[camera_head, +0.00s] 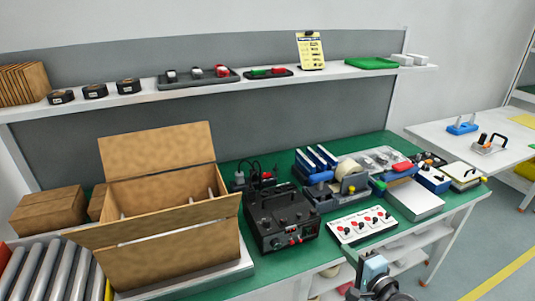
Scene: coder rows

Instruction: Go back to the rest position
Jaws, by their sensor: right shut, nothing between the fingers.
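My right gripper (359,271) shows at the bottom edge, right of centre, in front of the bench's front edge. It is shut and empty, with grey-blue and black arm parts beside it, partly cut off by the frame. It is apart from the things on the bench. My left gripper is not in view.
A green-topped bench (296,262) holds an open cardboard box (175,245), a black device (283,222), a white panel with red knobs (361,225) and several tools. A roller conveyor (40,272) is at left. A white side table (440,133) stands at right; floor is clear lower right.

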